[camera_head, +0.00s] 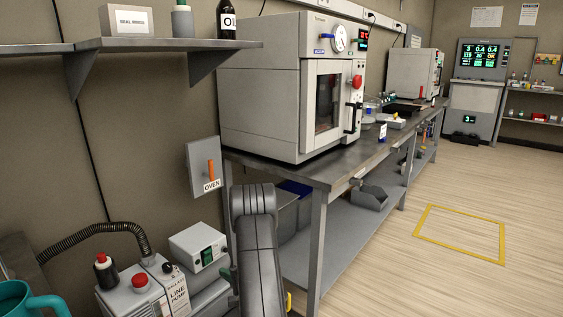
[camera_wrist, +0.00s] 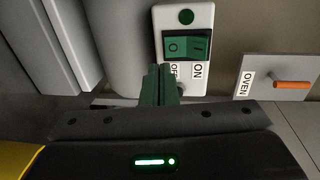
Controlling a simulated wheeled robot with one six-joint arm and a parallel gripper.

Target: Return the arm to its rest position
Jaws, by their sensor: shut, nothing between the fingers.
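My gripper (camera_wrist: 160,72) shows in the wrist view as two green fingers pressed together with nothing between them. The fingertips lie just below a green rocker switch (camera_wrist: 187,46) on a pale plate and cover part of its OFF label. I cannot tell whether they touch the plate. A green lamp (camera_wrist: 186,17) sits above the rocker. In the head view my grey arm rises at the bottom centre, in front of the bench's near end. The gripper is mostly hidden there.
The OVEN panel with its orange lever (camera_head: 211,170) is left of the bench (camera_head: 330,170); the lever also shows in the wrist view (camera_wrist: 291,85). A line pump (camera_head: 145,295) and a white box (camera_head: 197,246) stand at lower left. A shelf (camera_head: 130,46) overhangs. The floor at right is clear.

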